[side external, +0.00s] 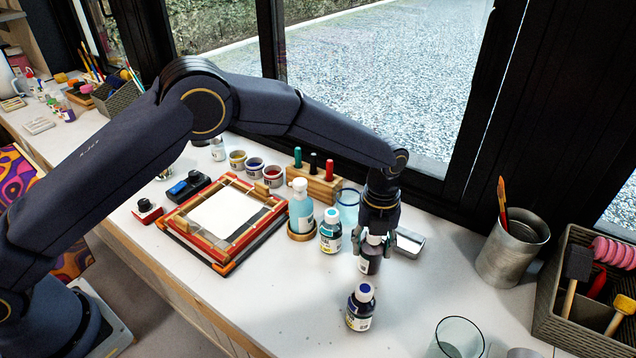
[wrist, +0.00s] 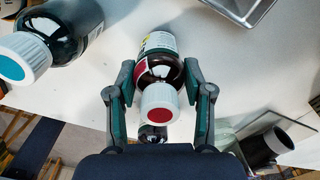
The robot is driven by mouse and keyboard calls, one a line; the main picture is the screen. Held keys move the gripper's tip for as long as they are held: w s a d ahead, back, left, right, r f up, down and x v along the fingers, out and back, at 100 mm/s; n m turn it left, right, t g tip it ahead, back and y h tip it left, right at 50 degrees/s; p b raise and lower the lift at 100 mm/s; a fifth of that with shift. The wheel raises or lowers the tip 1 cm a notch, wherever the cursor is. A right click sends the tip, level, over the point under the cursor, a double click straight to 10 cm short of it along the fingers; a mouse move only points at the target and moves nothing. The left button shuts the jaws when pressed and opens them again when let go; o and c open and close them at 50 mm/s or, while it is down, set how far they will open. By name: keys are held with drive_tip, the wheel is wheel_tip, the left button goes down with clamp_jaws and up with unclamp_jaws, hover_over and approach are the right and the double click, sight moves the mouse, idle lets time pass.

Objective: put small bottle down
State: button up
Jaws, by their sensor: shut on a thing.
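A small dark bottle (side external: 370,262) with a pale label is between the fingers of my gripper (side external: 384,238). In the wrist view the small bottle (wrist: 159,75) shows a white cap with a red top, and the fingers of my gripper (wrist: 161,88) press on both its sides. In the side view the fingers cover its cap. It looks upright, with its base at or just above the white table (side external: 290,290); I cannot tell whether it touches.
A teal-capped bottle (side external: 330,231) stands close to its left, and a blue-capped bottle (side external: 360,306) stands in front. A metal tray (side external: 410,243) lies behind right. A glass (side external: 457,340) and a metal cup (side external: 513,250) stand farther right. The table between them is bare.

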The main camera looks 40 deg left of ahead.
drive_tip(key=o, duration=1.2)
